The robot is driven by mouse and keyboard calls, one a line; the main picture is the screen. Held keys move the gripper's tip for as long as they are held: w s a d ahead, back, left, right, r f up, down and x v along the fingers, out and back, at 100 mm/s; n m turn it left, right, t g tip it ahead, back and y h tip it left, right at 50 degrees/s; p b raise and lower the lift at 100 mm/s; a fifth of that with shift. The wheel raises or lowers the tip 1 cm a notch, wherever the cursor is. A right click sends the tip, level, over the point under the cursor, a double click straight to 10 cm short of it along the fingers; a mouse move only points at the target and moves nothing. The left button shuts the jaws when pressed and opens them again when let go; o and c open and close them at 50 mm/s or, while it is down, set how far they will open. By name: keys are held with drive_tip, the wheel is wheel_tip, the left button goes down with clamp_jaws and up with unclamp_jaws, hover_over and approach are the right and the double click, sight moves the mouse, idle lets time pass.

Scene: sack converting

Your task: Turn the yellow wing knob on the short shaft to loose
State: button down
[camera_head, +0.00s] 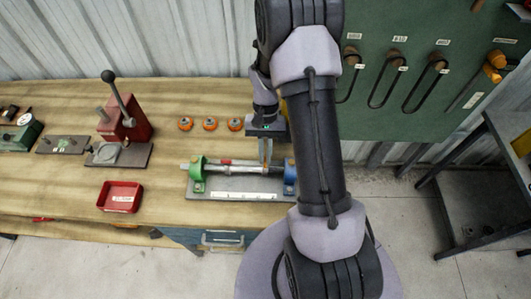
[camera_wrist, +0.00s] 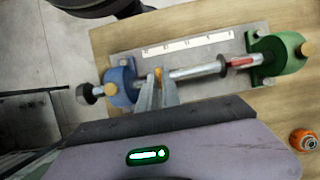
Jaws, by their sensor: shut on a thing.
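A shaft (camera_head: 245,169) runs between a green block (camera_head: 198,176) and a blue block (camera_head: 290,178) on a grey plate (camera_head: 240,184). In the wrist view the shaft (camera_wrist: 195,72) carries a dark collar and a red mark, and a small yellow knob (camera_wrist: 158,72) shows between my fingertips near the blue block (camera_wrist: 121,84). My gripper (camera_head: 266,160) reaches down over the shaft from above. Its fingers (camera_wrist: 157,84) are shut on the yellow knob. The fingers hide part of the knob, so its turned position is unclear.
Yellow-orange knobs also sit on the green block (camera_wrist: 283,52) and blue block. Several orange pieces (camera_head: 210,124) lie behind the fixture. A red tray (camera_head: 120,196) and a red lever press (camera_head: 124,122) stand to the left. A green tool board (camera_head: 420,100) hangs at the right.

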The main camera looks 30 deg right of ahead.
idle(0.4)
drive_tip(key=c, duration=1.5)
unclamp_jaws()
drive_tip(key=shift+c, duration=0.2)
drive_tip(key=shift+r, duration=0.1)
drive_tip(key=p+v, duration=0.3)
drive_tip(key=v, duration=1.4)
drive_tip(key=shift+p, duration=0.4)
drive_tip(key=shift+a+r, duration=0.1)
drive_tip(key=shift+r, duration=0.05)
